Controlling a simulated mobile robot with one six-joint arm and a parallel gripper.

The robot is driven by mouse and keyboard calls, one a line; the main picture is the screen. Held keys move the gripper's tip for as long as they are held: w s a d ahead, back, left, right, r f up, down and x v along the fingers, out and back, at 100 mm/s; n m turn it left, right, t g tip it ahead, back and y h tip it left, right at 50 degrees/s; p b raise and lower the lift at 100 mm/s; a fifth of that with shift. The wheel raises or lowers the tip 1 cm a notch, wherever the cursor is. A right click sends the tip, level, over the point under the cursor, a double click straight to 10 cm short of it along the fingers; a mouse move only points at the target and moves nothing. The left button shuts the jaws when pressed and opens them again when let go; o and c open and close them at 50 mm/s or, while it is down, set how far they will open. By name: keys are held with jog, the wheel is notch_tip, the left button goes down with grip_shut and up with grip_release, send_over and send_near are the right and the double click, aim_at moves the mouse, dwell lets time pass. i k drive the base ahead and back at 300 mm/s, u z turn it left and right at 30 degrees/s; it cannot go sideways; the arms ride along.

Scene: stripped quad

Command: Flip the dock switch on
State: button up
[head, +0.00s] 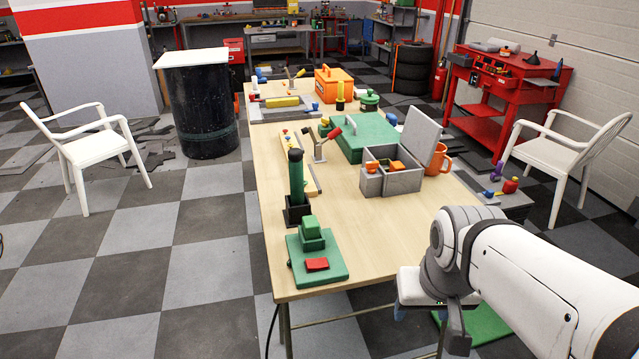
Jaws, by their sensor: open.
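A green plate (336,273) lies at the near end of the wooden table. It carries a small red rocker-like piece (317,264) near its front and a raised green block (311,226) behind it. This looks like the dock with its switch; whether the red piece is on or off cannot be told. My gripper (430,312) is at the lower right, beyond the table's right edge and well apart from the green plate. It is open; its fingertips are partly hidden by my arm, and nothing is seen held in it.
Behind the plate stand a green cylinder (296,175) in a dark holder and a red-handled lever (328,136). A grey divided box (403,182) with a raised lid and an orange mug (438,160) are at the right. Bare tabletop (375,238) lies right of the plate.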

aim_at(318, 264)
jog(key=z, duration=0.75)
jog(key=i, duration=0.4)
jog(key=u, duration=0.8)
